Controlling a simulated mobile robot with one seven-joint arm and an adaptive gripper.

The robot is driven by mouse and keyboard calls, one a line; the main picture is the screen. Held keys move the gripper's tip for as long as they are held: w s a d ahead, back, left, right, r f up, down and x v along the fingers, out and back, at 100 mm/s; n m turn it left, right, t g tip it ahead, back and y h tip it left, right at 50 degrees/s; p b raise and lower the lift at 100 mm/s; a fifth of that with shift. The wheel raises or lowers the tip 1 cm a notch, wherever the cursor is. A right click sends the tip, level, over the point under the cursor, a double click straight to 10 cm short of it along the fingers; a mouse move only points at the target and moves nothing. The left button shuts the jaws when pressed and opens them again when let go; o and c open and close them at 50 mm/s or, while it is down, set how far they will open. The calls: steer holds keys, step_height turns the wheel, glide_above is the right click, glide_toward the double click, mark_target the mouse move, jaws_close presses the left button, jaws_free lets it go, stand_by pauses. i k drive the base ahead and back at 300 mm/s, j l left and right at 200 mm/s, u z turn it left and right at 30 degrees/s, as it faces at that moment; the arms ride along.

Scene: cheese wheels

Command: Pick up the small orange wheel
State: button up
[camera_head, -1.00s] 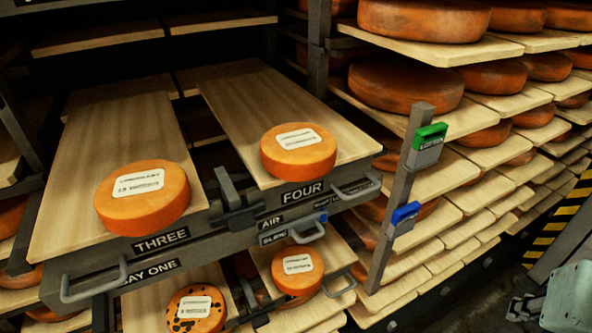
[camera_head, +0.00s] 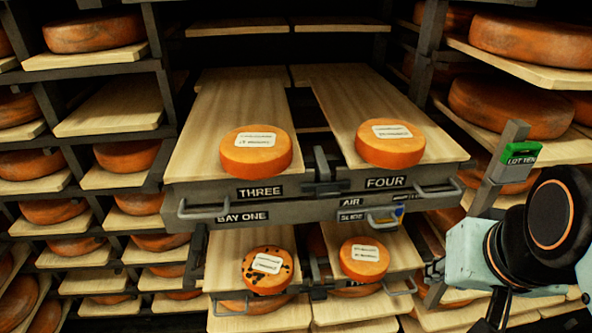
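Several orange wheels with white labels sit on pale boards in the bay ahead. One wheel (camera_head: 256,158) lies on the upper left board marked THREE, and a similar one (camera_head: 390,152) lies on the upper right board marked FOUR. Below, the right board holds a plain orange wheel (camera_head: 363,272) that looks smaller, and the left board holds an orange wheel with dark spots (camera_head: 258,284). My arm reaches in from the right edge. The dark end part of my gripper (camera_head: 434,271) shows near the lower right board, apart from the wheels. Its fingers are too unclear to read.
Grey rails with handles (camera_head: 205,212) front the upper boards. A post with a green LOT TEN tag (camera_head: 517,158) stands at the right, near my arm. Racks of darker wheels (camera_head: 95,32) flank the bay on both sides.

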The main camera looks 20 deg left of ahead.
mark_target(268, 269)
steer(key=u, duration=1.15)
